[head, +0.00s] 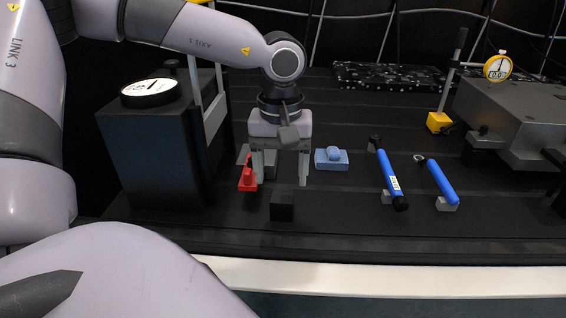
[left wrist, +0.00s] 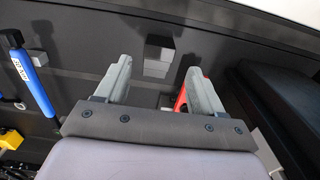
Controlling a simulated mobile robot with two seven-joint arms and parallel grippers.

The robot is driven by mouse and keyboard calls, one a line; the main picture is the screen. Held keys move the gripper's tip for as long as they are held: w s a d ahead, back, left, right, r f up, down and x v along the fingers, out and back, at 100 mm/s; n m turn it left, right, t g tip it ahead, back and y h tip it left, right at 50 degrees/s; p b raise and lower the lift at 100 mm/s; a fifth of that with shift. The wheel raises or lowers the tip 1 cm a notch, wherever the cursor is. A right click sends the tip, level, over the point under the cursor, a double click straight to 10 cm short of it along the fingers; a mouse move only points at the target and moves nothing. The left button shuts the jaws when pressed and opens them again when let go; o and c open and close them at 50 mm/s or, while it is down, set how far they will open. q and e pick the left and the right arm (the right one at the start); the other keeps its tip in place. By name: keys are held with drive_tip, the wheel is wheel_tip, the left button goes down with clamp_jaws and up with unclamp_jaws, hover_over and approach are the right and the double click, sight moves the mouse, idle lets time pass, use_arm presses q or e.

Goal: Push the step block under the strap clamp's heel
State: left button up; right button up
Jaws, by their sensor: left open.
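My left gripper (head: 281,178) points down over the bench with its two fingers apart and nothing between them. A small dark block (head: 282,205), likely the step block, sits on the bench just in front of the fingers. In the left wrist view it shows grey, stepped faces (left wrist: 157,55) beyond the fingertips (left wrist: 158,72). A grey piece (head: 270,158) lies behind the fingers, partly hidden. I cannot tell which of these belongs to the strap clamp. My right gripper is not in view.
A dark box (head: 160,150) with a round dial stands at the left. A blue block (head: 331,160) lies right of the gripper. Two blue-handled tools (head: 388,172) lie further right, before a yellow dial gauge (head: 497,67) and grey housing (head: 520,115). The bench's pale front edge (head: 380,277) is near.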

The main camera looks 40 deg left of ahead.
sight(280, 199)
use_arm(q)
wheel_tip(280, 199, down, 6)
drive_tip(key=b, duration=0.3)
drive_tip(key=shift+r, duration=0.2)
drive_tip(key=shift+w+r, duration=0.1)
drive_tip(key=shift+f+b, duration=0.4)
drive_tip(key=c, duration=1)
drive_tip(key=shift+o, duration=0.2)
drive_tip(key=shift+a+r, duration=0.1)
drive_tip(key=shift+a, duration=0.05)
drive_tip(key=shift+s+a+p, duration=0.3)
drive_tip(key=shift+s+a, duration=0.85)
drive_tip(key=shift+a, duration=0.15)
